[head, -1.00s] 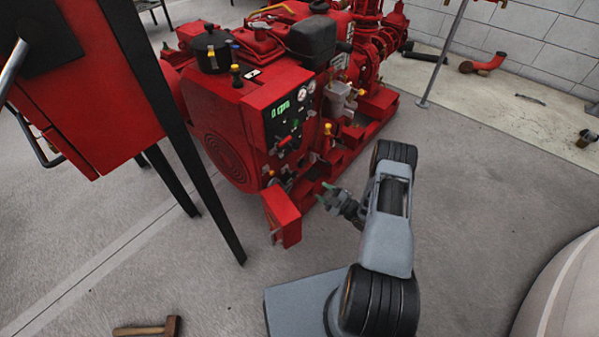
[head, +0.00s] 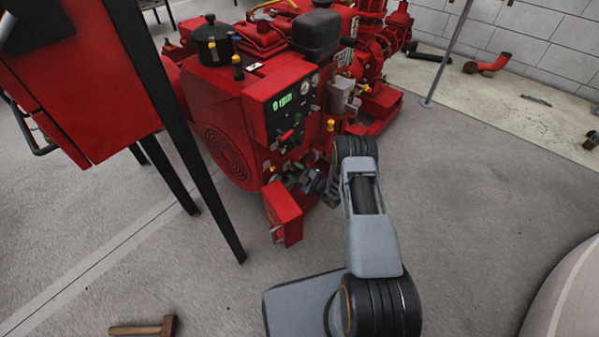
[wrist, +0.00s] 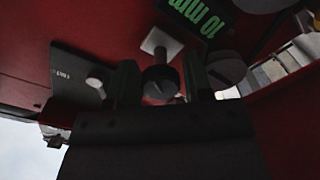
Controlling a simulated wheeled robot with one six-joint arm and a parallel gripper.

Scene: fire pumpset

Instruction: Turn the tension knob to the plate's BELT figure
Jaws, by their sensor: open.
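My gripper (head: 296,181) is at the lower part of the red engine's front, beside the open red box. In the wrist view my gripper (wrist: 160,74) is open, with one dark green finger on each side of a dark round knob (wrist: 160,83). The knob has a slot-like mark on its face and sits on a shaft at a pale square block. I cannot tell whether the fingers touch it. A dark plate (wrist: 70,82) with small, unreadable lettering is at the left.
A second, grey round part (wrist: 226,70) sits close to the right finger. The engine's control panel (head: 288,112) with gauges and a red lever is above my gripper. A red cabinet (head: 95,95) on dark legs stands left. A hammer (head: 145,328) lies on the floor.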

